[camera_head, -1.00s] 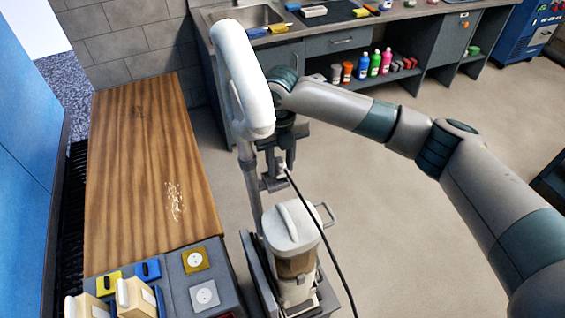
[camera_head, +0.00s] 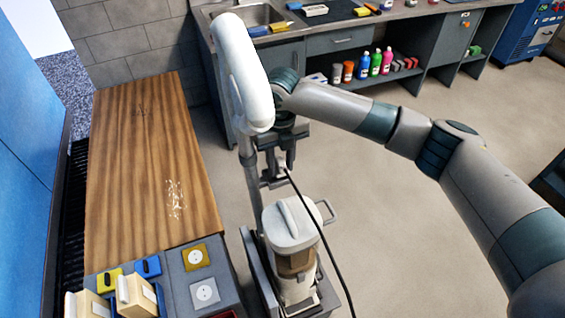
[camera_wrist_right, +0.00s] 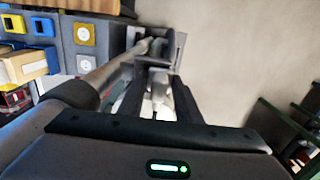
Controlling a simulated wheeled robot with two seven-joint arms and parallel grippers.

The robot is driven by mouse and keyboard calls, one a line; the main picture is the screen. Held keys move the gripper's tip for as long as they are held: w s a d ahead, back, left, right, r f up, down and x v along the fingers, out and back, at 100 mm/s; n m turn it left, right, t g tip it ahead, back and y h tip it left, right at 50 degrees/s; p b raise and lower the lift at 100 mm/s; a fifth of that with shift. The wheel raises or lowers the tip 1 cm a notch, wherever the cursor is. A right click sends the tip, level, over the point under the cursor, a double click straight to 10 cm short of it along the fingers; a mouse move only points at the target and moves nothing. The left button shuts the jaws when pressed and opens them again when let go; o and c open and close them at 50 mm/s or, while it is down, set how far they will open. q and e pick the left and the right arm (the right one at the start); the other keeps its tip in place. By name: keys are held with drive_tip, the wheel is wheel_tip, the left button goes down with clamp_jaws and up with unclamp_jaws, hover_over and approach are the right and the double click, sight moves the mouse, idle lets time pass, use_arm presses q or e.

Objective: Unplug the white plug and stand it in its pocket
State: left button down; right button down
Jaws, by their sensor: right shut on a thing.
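My right gripper (camera_head: 281,170) is shut on the white plug (camera_head: 283,163), beside the grey pole of an upright vacuum cleaner. A black cord (camera_head: 322,240) runs from the plug down past the vacuum's body. In the right wrist view the plug (camera_wrist_right: 160,93) shows as a small white piece between the fingers, partly hidden by them. A grey bracket (camera_wrist_right: 178,48) lies just beyond the fingertips there. I cannot tell whether it is the pocket, or whether the plug touches it. My left gripper is not in view.
The vacuum's white handle (camera_head: 243,80) and canister (camera_head: 291,225) stand close to my right arm. A yellow-framed socket (camera_head: 196,257) and a white socket (camera_head: 205,293) are on the grey unit at lower left, both empty. A wooden bench (camera_head: 145,160) is at left.

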drive_tip(key=shift+s+a+f, duration=0.2)
drive_tip(key=shift+s+f, duration=0.25)
drive_tip(key=shift+f, duration=0.1)
drive_tip(key=c, duration=1.2)
unclamp_jaws()
drive_tip(key=shift+w+a, duration=0.1)
drive_tip(key=shift+w+r, duration=0.1)
drive_tip(key=shift+w+a+r+b, duration=0.1)
drive_tip(key=shift+w+r+b, duration=0.2)
drive_tip(key=shift+r, duration=0.4)
wheel_tip(320, 180, up, 16)
drive_tip(key=b, duration=0.5)
drive_tip(key=shift+s+d, duration=0.2)
drive_tip(key=shift+d, duration=0.15)
